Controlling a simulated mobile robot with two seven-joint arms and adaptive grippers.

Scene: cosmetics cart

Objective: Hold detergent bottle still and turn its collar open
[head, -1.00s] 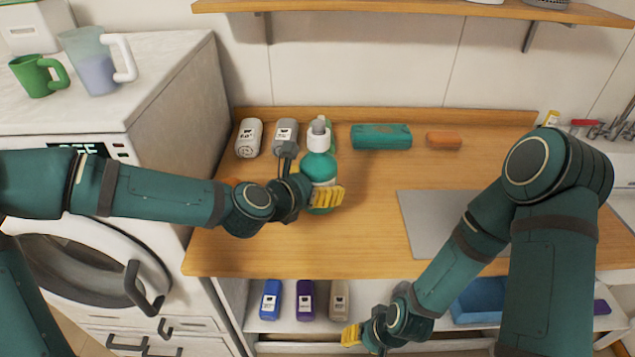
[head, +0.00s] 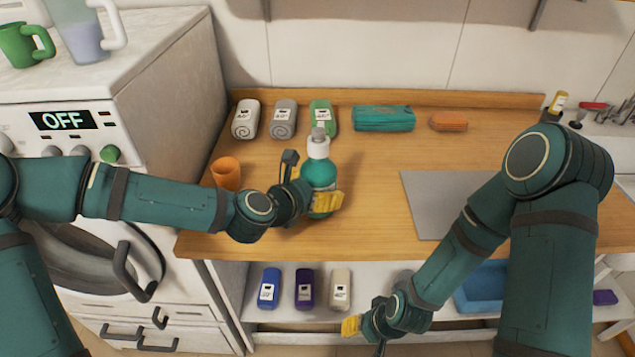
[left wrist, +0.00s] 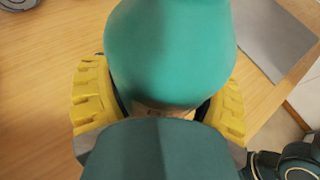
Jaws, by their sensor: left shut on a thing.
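The detergent bottle (head: 320,172) is teal with a white collar and pump top (head: 318,147). It is upright over the wooden counter; I cannot tell whether its base touches the wood. My left gripper (head: 317,195) is shut around its lower body, with yellow fingers on both sides. In the left wrist view the bottle (left wrist: 170,50) fills the middle between the yellow fingers; its collar is out of that view. My right gripper (head: 352,326) is low at the front, below the counter edge and away from the bottle; its jaw opening is unclear.
Rolled towels (head: 284,119) and a teal bundle (head: 383,118) lie along the counter's back. An orange cup (head: 226,173) stands left of the bottle, near my left arm. A grey panel (head: 425,205) lies to the right. Small bottles (head: 304,288) stand on the shelf below.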

